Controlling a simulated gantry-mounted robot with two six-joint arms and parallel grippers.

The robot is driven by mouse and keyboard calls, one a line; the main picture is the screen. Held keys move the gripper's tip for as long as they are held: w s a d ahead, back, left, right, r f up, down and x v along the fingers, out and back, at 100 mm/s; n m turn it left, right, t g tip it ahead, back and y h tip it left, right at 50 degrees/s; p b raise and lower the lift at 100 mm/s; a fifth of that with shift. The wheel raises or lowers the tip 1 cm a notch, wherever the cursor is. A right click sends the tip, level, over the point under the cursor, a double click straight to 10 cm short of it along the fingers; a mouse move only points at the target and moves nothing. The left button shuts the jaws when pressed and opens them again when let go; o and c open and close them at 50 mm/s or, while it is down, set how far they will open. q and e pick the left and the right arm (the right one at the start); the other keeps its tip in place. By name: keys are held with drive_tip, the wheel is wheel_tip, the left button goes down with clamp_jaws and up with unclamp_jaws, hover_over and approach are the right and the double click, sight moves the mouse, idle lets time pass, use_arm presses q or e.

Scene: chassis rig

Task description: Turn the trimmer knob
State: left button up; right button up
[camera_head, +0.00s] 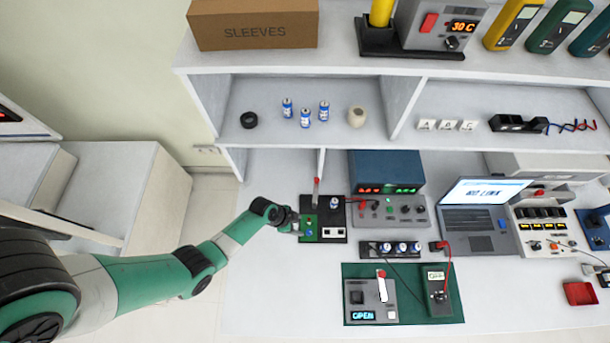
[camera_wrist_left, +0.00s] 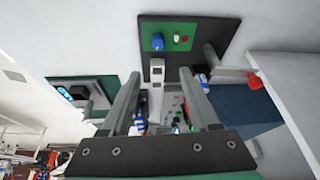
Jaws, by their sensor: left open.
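The trimmer knob is a small blue knob (camera_wrist_left: 157,41) on a green circuit board (camera_wrist_left: 178,37), which is fixed on a black base plate (camera_wrist_left: 215,30). In the head view the knob (camera_head: 308,232) sits at the left part of the plate. My left gripper (camera_head: 294,224) is beside the board's left edge in the head view. In the left wrist view its two fingers (camera_wrist_left: 160,77) are apart, with the knob beyond the fingertips and nothing held between them. My right gripper is in neither view.
A red-topped lever (camera_head: 316,187) stands behind the board. A blue-grey power supply (camera_head: 385,175) stands to its right. A green mat (camera_head: 448,309) with a tester and a meter lies in front. A laptop (camera_head: 474,218) is farther right. The bench's front left is clear.

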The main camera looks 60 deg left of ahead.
sight(308, 232)
use_arm(q)
drive_tip(key=b+x, duration=0.3)
drive_tip(key=x, duration=0.1)
drive_tip(key=s+b+x, duration=0.1)
drive_tip(key=b+x, duration=0.7)
drive_tip(key=shift+s+a+f, duration=0.25)
drive_tip(key=shift+s+f, duration=0.05)
drive_tip(key=shift+w+f+b, duration=0.15)
drive_tip(key=shift+b, duration=0.2)
clamp_jaws()
